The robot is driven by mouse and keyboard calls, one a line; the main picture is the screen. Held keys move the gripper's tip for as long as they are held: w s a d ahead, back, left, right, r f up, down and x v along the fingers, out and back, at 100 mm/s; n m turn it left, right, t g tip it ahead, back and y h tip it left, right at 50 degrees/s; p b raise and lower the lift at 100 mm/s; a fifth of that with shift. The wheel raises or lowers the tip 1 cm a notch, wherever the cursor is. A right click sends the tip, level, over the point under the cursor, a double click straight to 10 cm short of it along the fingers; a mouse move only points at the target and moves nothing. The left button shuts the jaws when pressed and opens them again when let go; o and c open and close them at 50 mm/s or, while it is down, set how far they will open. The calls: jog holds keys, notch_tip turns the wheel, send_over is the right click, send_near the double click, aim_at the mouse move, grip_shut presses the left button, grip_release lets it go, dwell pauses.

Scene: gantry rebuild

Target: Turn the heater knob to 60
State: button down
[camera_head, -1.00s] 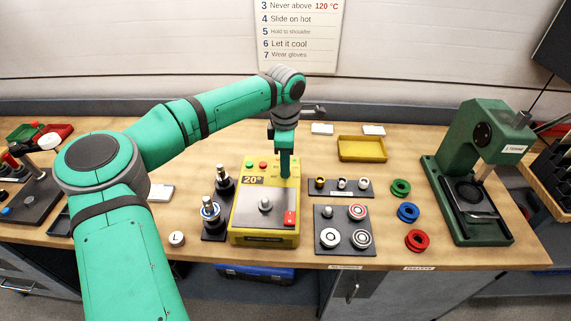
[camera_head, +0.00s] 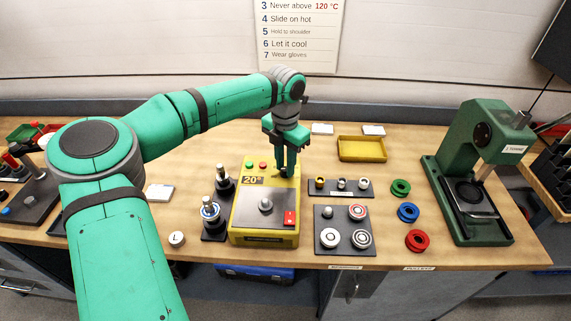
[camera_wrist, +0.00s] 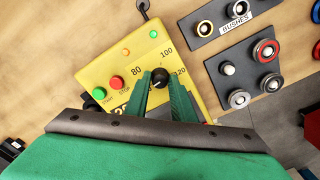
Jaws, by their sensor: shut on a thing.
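The yellow heater (camera_head: 265,239) stands on the bench, and its display (camera_head: 253,180) reads 20°. My gripper (camera_head: 286,174) points down at the heater's back right corner. In the wrist view, the black heater knob (camera_wrist: 160,75) sits between the two green fingertips of my gripper (camera_wrist: 160,80), which are shut on it. The printed marks 80, 100 and 120 show around the knob; the other marks are hidden by my fingers. I cannot clearly tell where the knob points. In the head view the knob is hidden behind the fingers.
A green and a red button sit behind the plate. Right of the heater are the bushes rack (camera_head: 330,191), a bearing tray (camera_head: 343,222) and coloured rings (camera_head: 408,212). A green press (camera_head: 487,130) stands further right.

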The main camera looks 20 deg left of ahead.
aim_at(285, 169)
jog(key=shift+n, duration=0.8)
jog(key=c, duration=1.5)
grip_release()
jog(key=shift+r, duration=0.15)
notch_tip(285, 169, up, 11)
jog(key=shift+f, duration=0.2)
